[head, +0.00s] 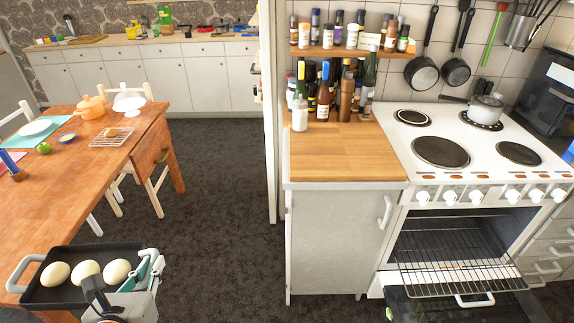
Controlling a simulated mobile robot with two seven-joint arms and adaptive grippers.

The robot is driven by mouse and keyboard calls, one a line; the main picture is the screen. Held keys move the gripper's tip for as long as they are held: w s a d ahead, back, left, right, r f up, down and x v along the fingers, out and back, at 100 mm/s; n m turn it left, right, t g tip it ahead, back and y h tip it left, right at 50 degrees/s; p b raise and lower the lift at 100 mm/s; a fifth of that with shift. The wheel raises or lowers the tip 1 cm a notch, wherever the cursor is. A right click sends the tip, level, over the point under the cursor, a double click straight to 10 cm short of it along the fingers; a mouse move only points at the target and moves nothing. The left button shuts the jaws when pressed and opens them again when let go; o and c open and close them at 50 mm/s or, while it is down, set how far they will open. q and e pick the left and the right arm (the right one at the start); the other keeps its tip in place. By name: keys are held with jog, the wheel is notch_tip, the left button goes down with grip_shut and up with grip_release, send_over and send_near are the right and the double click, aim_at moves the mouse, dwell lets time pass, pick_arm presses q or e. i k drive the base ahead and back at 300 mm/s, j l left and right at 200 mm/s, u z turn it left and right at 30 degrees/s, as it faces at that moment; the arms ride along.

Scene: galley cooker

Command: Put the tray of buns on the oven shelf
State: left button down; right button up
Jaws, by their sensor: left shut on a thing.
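The dark tray (60,296) with pale handles is at the bottom left. Three cream buns (87,272) sit on it in a row. My left gripper (150,273) is shut on the tray at its right end, by the handle. The tray overlaps the wooden table's edge in the picture; I cannot tell whether it touches the table. The oven (436,236) at the lower right is open with its door (440,310) folded down. The wire oven shelf (455,270) is empty and sticks out over the door. My right gripper is not in view.
The wooden table (105,180) holds a pot, plates and a wire rack. Dark open floor (220,200) lies between table and cooker. A cabinet (340,240) with a wooden top stands left of the oven, with bottles at its back. A pot (485,108) is on the hob.

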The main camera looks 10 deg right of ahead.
aim_at(460, 267)
jog(key=l+z, duration=0.2)
jog(key=l, duration=3.9)
jog(key=l+u, duration=0.25)
jog(key=l, duration=0.55)
jog(key=l+u, duration=0.35)
jog(key=l, duration=0.35)
jog(key=k, duration=0.05)
